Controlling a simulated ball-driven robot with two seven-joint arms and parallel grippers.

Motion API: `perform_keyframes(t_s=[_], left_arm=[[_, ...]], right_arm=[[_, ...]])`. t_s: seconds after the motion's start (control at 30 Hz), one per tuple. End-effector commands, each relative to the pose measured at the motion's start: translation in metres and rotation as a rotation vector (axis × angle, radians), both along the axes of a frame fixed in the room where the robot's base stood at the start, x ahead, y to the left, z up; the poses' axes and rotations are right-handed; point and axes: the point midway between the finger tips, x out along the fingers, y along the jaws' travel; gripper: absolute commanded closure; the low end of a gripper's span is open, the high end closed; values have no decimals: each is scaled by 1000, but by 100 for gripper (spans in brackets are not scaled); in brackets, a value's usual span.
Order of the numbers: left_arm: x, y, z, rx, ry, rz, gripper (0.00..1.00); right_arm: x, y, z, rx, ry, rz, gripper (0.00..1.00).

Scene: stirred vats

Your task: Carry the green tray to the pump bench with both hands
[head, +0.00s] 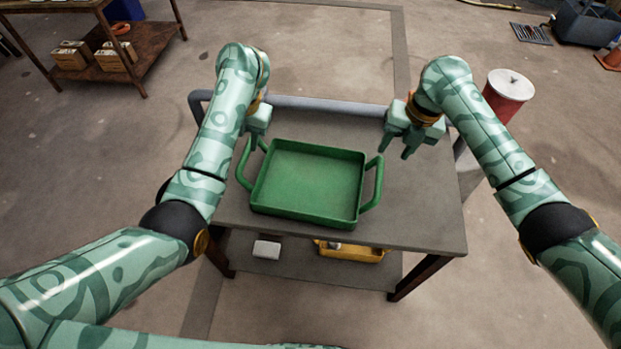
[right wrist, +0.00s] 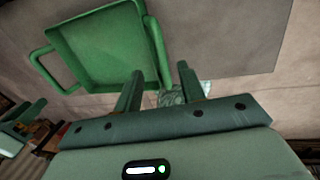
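The green tray (head: 308,212), empty, with a looped handle at each side, lies flat on the grey top of a cart (head: 428,212). My left gripper (head: 254,143) is at the tray's far left, close to the left handle (head: 243,165); its fingers are partly hidden by my arm. My right gripper (head: 396,152) is above the cart top, beyond and to the right of the right handle (head: 374,184), apart from it. The right wrist view shows its two fingers (right wrist: 158,88) spread with nothing between them, and the tray (right wrist: 103,50) beyond them.
The cart has a grey push bar at its far edge. Its lower shelf holds a yellow bin (head: 350,253) and a white box (head: 267,249). A red drum (head: 507,95) stands at the right. A wooden bench (head: 125,55) with boxes is at far left. The floor beyond is mostly clear.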

Motion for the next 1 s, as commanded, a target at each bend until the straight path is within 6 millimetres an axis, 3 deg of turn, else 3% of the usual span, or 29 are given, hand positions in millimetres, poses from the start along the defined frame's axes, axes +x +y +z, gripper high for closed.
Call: perform_keyframes(t_s=[0.3, 0.5, 0.97, 1.0], left_arm=[[1, 12, -61, 0, 3, 0, 60], [2, 18, -88, 1, 2, 1, 60], [3, 20, -99, 1, -1, 1, 60], [3, 20, -99, 1, -1, 1, 66]], right_arm=[[1, 12, -61, -1, 2, -2, 60], [2, 17, -88, 0, 1, -1, 60], [3, 19, -99, -1, -1, 0, 60], [3, 19, -99, -1, -1, 0, 66]])
